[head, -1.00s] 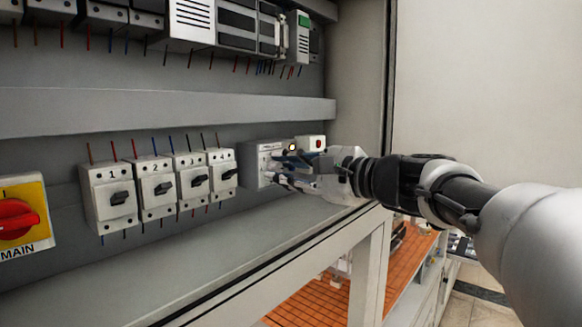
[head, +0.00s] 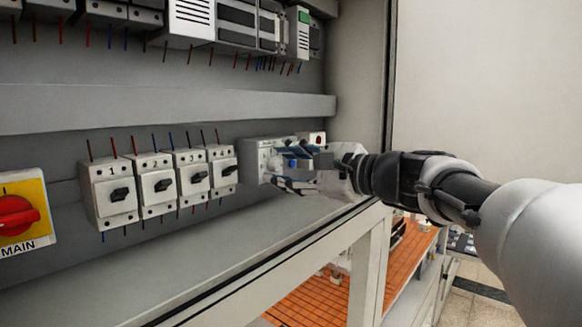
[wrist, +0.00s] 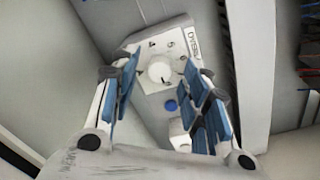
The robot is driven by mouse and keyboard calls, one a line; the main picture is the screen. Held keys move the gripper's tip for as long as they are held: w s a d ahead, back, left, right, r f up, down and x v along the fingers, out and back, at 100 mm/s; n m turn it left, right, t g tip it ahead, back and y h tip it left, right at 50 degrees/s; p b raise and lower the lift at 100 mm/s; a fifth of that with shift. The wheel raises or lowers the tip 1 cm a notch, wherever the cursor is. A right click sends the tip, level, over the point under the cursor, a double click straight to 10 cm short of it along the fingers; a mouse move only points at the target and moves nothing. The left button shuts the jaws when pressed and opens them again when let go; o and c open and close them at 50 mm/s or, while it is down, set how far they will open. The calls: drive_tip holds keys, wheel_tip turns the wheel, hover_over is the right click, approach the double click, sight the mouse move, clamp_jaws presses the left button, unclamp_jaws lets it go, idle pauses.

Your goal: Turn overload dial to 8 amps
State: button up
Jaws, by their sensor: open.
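The overload unit (head: 262,150) is a pale grey box at the right end of the lower row in the cabinet. A blue button (wrist: 171,105) sits below the dial. My gripper (head: 287,168) is in front of the unit and hides much of its face in the head view. In the wrist view, my gripper (wrist: 157,85) is open, with blue-padded fingers on either side of the dial. I cannot tell whether they touch it.
Several numbered breakers (head: 158,184) stand left of the unit, and a red MAIN switch (head: 14,215) on yellow is at far left. A grey rail (head: 170,118) runs above. A ledge (head: 170,265) lies below, and the cabinet's side wall (head: 358,75) is close on the right.

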drive_tip(key=v, duration=1.2)
